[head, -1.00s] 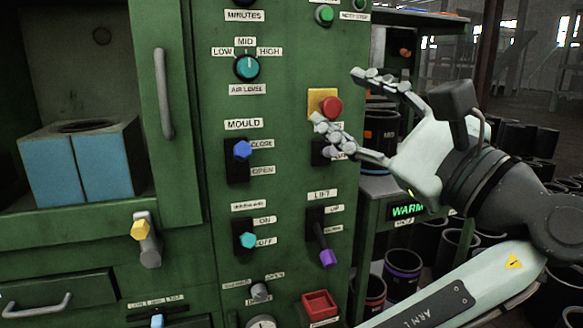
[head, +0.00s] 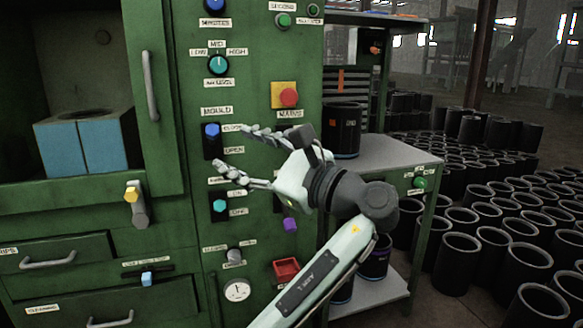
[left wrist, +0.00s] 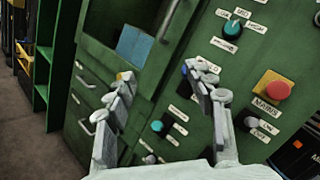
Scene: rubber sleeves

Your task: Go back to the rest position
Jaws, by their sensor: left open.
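My left gripper (head: 231,148) is open and empty, its two fingers spread in front of the green control panel (head: 262,60). In the head view its fingertips overlap the panel just right of the blue mould lever (head: 211,131); I cannot tell the gap. The mould lever points up, at CLOSE. In the left wrist view the open fingers (left wrist: 158,72) have nothing between them but the machine behind. My gripper and arm hide much of the lift lever, whose purple knob (head: 290,224) shows below. My right gripper is not in view.
The red mains button (head: 288,97) sits on a yellow plate above my gripper. A side table (head: 392,152) with a black sleeve (head: 342,131) stands right of the machine. Many black sleeves (head: 462,262) crowd the floor at right. A blue mould block (head: 58,152) sits in the machine's opening.

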